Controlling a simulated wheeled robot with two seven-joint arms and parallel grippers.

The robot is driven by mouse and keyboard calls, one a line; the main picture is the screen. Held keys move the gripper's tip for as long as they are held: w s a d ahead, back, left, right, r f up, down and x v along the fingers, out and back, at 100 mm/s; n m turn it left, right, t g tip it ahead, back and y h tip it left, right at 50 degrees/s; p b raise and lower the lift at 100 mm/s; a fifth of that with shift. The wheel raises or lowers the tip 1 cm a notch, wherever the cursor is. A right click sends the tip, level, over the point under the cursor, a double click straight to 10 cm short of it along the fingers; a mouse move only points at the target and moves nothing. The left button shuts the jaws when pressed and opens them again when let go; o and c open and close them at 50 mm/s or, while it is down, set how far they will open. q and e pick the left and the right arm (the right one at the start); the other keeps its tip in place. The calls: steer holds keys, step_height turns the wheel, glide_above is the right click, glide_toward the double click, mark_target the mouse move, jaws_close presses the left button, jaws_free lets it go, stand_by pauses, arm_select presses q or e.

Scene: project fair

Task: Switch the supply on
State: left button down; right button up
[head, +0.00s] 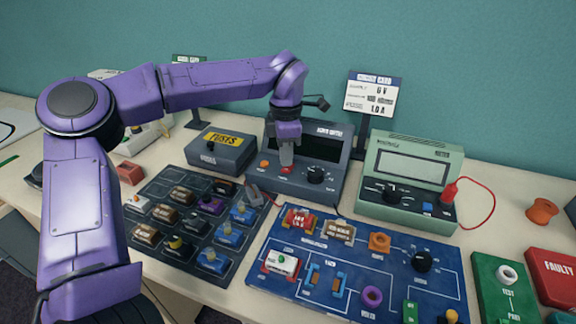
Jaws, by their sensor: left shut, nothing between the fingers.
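The power supply (333,176) is a dark grey box with a sloped front at the back middle of the table. Its screen (325,148) is dark, with no digits that I can see. Its front has an orange knob or terminal (264,164) at the left, a red button (287,170) and a black knob (315,175). My left gripper (287,161) points down over the front, shut and empty. Its tips are at or just above the red button; I cannot tell whether they touch it. My arm hides part of the supply's top left. My right gripper is not in view.
A grey fuse box (213,163) stands left of the supply. A green meter (412,158) with a red probe (449,192) stands right. A dark parts tray (160,243) and a blue circuit board (345,262) lie in front. A sign (374,95) stands behind.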

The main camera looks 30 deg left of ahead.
mark_target(286, 169)
arm_select(q)
steer(key=shift+s+f+b, duration=0.1)
steer(key=shift+f+b, duration=0.45)
steer(key=shift+f, duration=0.5)
stand_by(0.9)
steer(key=shift+r, duration=0.1)
steer(key=shift+r+p, duration=0.95)
steer(key=shift+p, duration=0.3)
step_height(286, 169, up, 5)
steer(key=p, duration=0.5)
